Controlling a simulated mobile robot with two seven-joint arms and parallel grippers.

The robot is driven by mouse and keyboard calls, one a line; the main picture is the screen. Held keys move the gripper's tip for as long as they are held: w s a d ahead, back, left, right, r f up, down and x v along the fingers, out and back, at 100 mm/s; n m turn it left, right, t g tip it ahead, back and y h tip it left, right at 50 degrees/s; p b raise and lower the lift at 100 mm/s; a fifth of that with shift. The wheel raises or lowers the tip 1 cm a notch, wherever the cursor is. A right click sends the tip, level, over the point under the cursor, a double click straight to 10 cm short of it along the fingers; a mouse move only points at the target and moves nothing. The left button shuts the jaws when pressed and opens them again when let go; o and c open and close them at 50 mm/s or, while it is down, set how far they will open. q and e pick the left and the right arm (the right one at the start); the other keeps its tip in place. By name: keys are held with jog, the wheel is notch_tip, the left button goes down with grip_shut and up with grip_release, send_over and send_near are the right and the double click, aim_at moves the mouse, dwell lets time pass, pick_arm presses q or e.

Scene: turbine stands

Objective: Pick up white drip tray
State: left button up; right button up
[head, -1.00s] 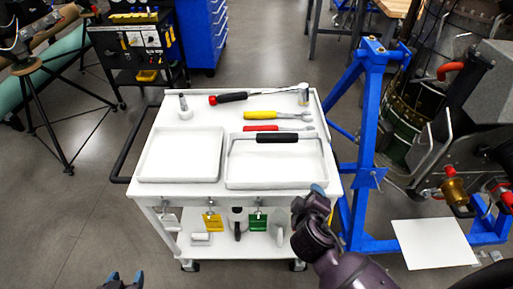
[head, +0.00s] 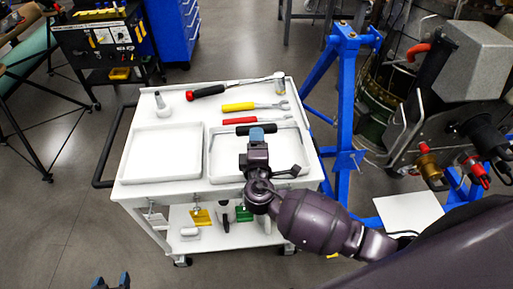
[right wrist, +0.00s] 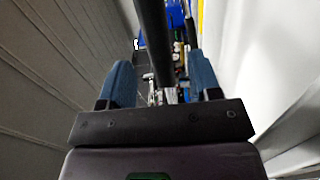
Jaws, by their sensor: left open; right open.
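Two shallow white trays lie side by side on the white cart top. The right white drip tray (head: 222,147) has a raised black handle grip (head: 243,131) at its far side; my arm hides part of this tray. The left white tray (head: 163,152) is plain and shows no handle. My right gripper (head: 258,134) is over the right tray, at the handle. In the right wrist view the black grip (right wrist: 157,40) runs between the open blue fingers of my right gripper (right wrist: 160,80). My left gripper (head: 111,282) is open and empty at the bottom edge, away from the cart.
On the cart (head: 203,188) behind the trays lie a red-and-black-handled ratchet (head: 208,91), a yellow-handled tool (head: 238,106) and a red-handled tool (head: 236,121). A blue stand (head: 346,90) rises close to the cart's right.

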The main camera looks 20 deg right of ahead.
aim_at(256, 125)
jog(key=shift+p+x, duration=0.4)
jog(key=shift+x, duration=2.95)
grip_shut()
